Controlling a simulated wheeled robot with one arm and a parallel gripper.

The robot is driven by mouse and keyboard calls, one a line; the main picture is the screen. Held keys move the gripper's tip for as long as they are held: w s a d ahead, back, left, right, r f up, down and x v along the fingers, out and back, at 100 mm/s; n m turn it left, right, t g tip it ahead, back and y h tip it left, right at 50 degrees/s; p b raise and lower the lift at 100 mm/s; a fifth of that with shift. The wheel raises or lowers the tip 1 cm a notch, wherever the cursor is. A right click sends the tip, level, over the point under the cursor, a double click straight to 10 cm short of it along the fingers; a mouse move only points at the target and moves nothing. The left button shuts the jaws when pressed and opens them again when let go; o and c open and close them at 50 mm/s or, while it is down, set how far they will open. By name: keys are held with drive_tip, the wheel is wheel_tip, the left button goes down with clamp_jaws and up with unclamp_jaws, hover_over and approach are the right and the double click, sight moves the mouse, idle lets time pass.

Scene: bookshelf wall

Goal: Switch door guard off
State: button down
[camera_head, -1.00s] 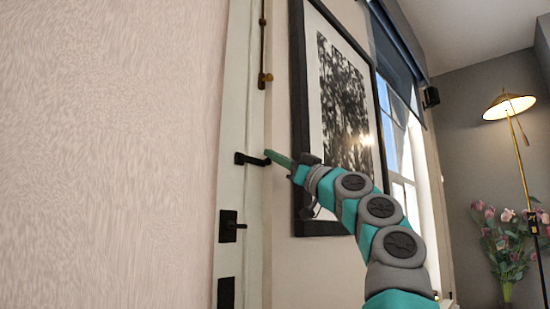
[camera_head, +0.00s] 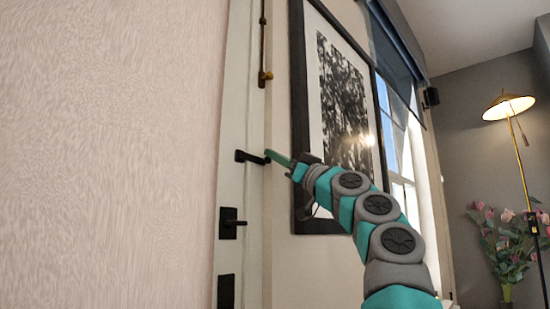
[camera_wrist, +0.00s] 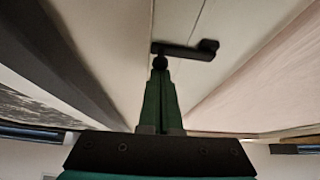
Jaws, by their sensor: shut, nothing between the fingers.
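The door guard (camera_head: 251,157) is a black bar on the edge of the white door, lying roughly level across it. In the wrist view the guard (camera_wrist: 186,51) crosses the seam beside the door, with a raised block at its right end. A dark round knob (camera_wrist: 160,63) sits below its left end, right at my fingertips. My gripper (camera_head: 269,154) is shut and empty, its green fingers pointing at the guard's right end in the head view. The tips look very close to it; I cannot tell whether they touch.
A brass bolt (camera_head: 265,76) is above. A framed picture (camera_head: 299,120) hangs just right of the door, behind my arm. A pinkish wall fills the left.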

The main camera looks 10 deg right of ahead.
drive_tip(key=shift+w+f+b, duration=0.1)
drive_tip(key=shift+f+b, duration=0.45)
drive_tip(key=shift+b, duration=0.2)
